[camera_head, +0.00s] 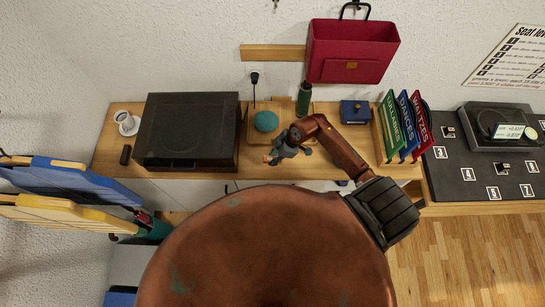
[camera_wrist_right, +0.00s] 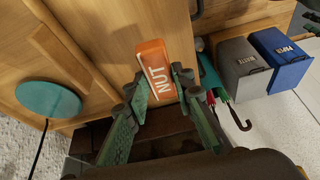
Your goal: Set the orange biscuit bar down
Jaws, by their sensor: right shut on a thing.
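The orange biscuit bar (camera_wrist_right: 156,70), with the white word NUT on it, is held between the fingers of my right gripper (camera_wrist_right: 158,92) in the right wrist view. In the head view only a small orange bit of the bar (camera_head: 268,158) shows beside my right gripper (camera_head: 279,155), near the front edge of the wooden shelf top (camera_head: 222,172). I cannot tell whether the bar touches the wood. My left gripper is in neither view.
A wooden tray (camera_head: 252,136) with a teal round thing (camera_head: 265,121) lies just behind the gripper. A dark green bottle (camera_head: 304,98) stands behind.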

